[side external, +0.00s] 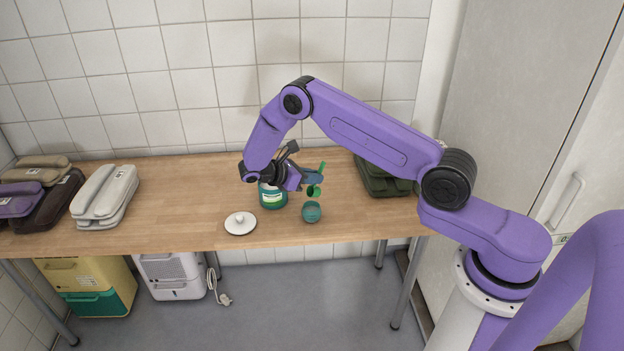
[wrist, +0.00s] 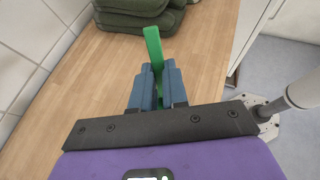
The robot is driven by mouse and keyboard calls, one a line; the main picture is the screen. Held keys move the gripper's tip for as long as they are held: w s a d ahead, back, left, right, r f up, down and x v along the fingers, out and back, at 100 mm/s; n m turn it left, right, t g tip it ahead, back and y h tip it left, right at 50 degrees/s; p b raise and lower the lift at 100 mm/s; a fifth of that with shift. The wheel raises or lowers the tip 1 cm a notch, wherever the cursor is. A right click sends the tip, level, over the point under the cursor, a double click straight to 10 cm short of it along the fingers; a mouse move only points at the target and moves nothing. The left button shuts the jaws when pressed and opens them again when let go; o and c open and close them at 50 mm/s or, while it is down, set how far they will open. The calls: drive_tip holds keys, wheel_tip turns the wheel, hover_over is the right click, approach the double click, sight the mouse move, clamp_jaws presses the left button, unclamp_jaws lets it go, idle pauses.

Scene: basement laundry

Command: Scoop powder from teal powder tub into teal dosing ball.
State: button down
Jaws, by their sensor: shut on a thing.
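The teal powder tub (side external: 273,198) stands open on the wooden table, partly hidden behind my gripper. The teal dosing ball (side external: 311,213) stands on the table to its right and nearer the camera. My gripper (side external: 313,177) is shut on a green scoop (side external: 314,191). The scoop is held in the air above the dosing ball, apart from it, with its handle pointing up. The wrist view shows the green scoop's handle (wrist: 154,45) between the blue fingers of my gripper (wrist: 157,72). Whether the scoop or the ball holds powder cannot be told.
A white lid (side external: 240,223) with a knob lies front left of the tub. Folded dark green cloth (side external: 383,177) lies at the table's back right. Folded bundles (side external: 105,193) lie at the left. The table (side external: 180,205) is clear between bundles and tub.

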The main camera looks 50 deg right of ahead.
wheel_tip(320, 180, up, 2)
drive_tip(key=y, duration=0.2)
drive_tip(key=t+y, duration=0.1)
drive_tip(key=y, duration=0.1)
drive_tip(key=shift+t+y, duration=0.3)
drive_tip(key=shift+r+t+y, duration=0.25)
drive_tip(key=shift+y, duration=0.4)
drive_tip(key=shift+r+t+y, duration=0.2)
drive_tip(key=shift+t+y, duration=0.05)
drive_tip(key=shift+y, duration=0.4)
drive_tip(key=shift+s, duration=0.1)
